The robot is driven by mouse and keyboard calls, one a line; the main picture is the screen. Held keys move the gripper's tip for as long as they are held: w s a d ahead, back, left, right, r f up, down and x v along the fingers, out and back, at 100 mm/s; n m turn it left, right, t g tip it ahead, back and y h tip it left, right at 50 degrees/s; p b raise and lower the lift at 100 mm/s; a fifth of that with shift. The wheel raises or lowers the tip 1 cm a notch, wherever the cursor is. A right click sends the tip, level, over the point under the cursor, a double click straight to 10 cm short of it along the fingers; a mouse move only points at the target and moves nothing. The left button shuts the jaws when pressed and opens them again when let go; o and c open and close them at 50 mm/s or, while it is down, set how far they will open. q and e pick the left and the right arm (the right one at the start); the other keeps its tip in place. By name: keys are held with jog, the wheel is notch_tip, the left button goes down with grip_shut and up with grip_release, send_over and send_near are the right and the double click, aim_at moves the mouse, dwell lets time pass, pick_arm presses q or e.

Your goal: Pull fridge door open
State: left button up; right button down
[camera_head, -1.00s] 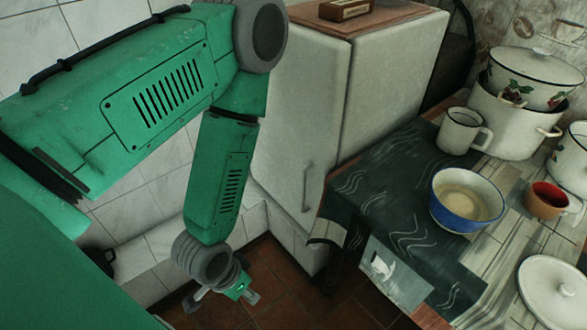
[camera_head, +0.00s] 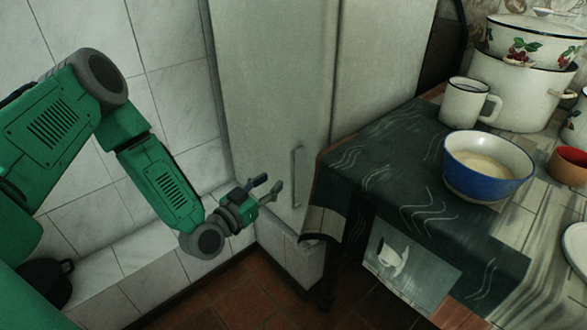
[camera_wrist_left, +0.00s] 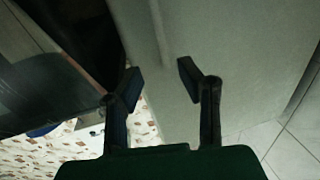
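The white fridge door (camera_head: 272,90) stands at the centre of the head view and looks closed. Its thin vertical handle (camera_head: 297,177) is on the door's right side, near the table. My left gripper (camera_head: 267,185) is just left of the handle, with a gap between them. Its fingers are apart and nothing is between them. In the left wrist view the two fingertips (camera_wrist_left: 160,79) are spread in front of the pale fridge surface (camera_wrist_left: 235,60); I cannot clearly tell the handle there. My right gripper is in neither view.
A table with a dark patterned cloth (camera_head: 400,165) stands close right of the fridge, its cloth edge near the handle. It bears a blue bowl (camera_head: 487,185), a white mug (camera_head: 465,102) and pots. A tiled wall (camera_head: 170,60) is at left.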

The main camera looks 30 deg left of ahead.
aim_at(291, 165)
pick_arm(q)
jog(key=w, duration=0.3)
jog(key=w+b, duration=0.1)
jog(key=w, duration=0.2)
jog(key=w+d+b, duration=0.1)
jog(key=w, duration=0.3)
jog(key=shift+w+f, duration=0.1)
jog(key=shift+f, duration=0.05)
